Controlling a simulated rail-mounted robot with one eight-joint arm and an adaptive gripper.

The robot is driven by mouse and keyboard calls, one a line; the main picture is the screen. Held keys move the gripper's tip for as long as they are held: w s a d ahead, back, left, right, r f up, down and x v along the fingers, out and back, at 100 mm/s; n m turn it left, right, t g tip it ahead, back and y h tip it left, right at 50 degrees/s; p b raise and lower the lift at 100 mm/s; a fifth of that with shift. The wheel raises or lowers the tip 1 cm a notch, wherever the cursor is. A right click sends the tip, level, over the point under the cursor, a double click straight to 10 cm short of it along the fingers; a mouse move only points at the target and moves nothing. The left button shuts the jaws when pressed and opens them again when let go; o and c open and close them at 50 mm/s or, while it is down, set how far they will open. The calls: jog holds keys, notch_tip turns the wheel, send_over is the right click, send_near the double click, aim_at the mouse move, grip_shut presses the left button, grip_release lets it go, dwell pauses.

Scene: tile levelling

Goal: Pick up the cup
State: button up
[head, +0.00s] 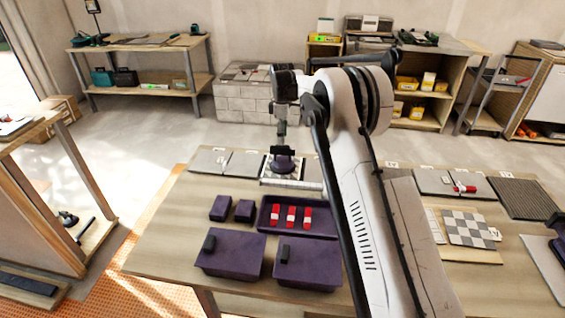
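A dark purple, round-based object (283,166), which looks like a suction cup, stands on a light tile-like panel (310,184) at the back of the workbench. My gripper (281,146) points down directly over it, and its tip meets or nearly meets the top of the cup. The fingers are small and dark, so I cannot tell whether they are open or closed around it. My white arm covers the bench to the right of the cup.
A purple tray (265,222) with red and white pieces lies in front of the cup. Two small purple blocks (221,207) and two lidded purple boxes (230,258) are nearby. Grey tiles (208,160) lie left of the cup. A checkered board (468,229) is at right.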

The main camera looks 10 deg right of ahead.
aim_at(283, 147)
jog(key=shift+d+f, duration=0.1)
jog(key=shift+f, duration=2.8)
grip_shut()
